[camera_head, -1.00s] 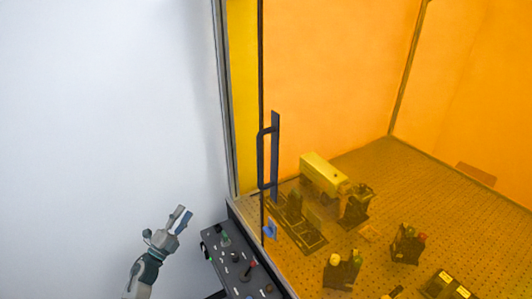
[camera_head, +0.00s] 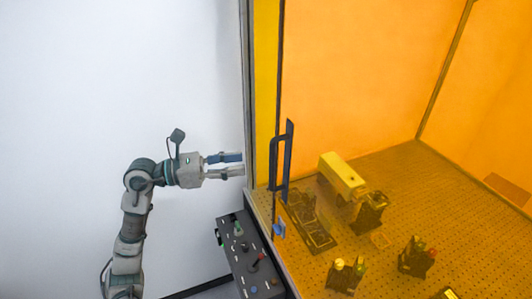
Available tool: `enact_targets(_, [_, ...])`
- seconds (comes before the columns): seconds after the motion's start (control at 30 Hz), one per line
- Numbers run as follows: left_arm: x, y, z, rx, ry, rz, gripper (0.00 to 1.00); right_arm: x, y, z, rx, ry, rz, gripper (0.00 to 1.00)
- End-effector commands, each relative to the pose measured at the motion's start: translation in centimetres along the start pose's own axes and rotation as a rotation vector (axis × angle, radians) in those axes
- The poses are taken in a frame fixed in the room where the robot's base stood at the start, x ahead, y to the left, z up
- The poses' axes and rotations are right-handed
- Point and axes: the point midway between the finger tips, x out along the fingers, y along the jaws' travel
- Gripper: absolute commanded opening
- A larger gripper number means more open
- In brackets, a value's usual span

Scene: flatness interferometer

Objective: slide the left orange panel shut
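The left orange panel (camera_head: 345,75) is a tall see-through sheet with a dark vertical edge at its left. A dark bar handle (camera_head: 287,165) stands upright near that edge. A brighter yellow strip (camera_head: 265,80) shows between the panel edge and the grey frame post (camera_head: 247,95). My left gripper (camera_head: 243,164) points right, its two fingers apart and nothing between them. Its tips are close to the post, left of the handle and apart from it. My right gripper is not in view.
A black control box (camera_head: 248,262) with knobs stands below the gripper, by the enclosure's corner. Behind the orange sheet, a perforated optical table (camera_head: 400,185) carries a yellow box-shaped unit (camera_head: 342,175) and several small mounts. The white wall area at the left is clear.

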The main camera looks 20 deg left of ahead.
Motion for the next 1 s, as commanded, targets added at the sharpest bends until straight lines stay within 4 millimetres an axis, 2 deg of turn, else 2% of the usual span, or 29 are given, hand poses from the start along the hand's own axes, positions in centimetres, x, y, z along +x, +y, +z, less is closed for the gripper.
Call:
enact_targets(0.1, [3.2, -0.5, 0.6, 0.003, 0.0, -0.006, 0.39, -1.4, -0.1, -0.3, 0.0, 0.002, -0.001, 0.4])
enact_targets(0.3, [6.7, -0.4, 0.3, 0.001, 0.001, -0.003, 0.39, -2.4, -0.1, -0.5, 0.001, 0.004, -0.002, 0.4])
enact_targets(0.5, [7.7, 0.0, 0.0, -0.001, -0.002, -0.001, 0.39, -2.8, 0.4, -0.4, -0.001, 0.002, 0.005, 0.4])
enact_targets(0.77, [7.7, 0.1, -0.1, -0.003, -0.002, -0.001, 0.39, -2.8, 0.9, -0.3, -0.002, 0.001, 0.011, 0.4])
enact_targets(0.83, [7.9, 0.0, -0.1, -0.002, -0.001, -0.001, 0.27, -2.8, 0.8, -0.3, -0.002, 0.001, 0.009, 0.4])
enact_targets(0.93, [7.9, 0.0, 0.0, -0.002, -0.001, -0.001, 0.02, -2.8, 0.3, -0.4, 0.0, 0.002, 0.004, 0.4])
enact_targets(1.0, [8.1, -0.1, 0.0, -0.001, 0.0, -0.001, 0.0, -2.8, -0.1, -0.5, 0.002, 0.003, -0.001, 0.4])
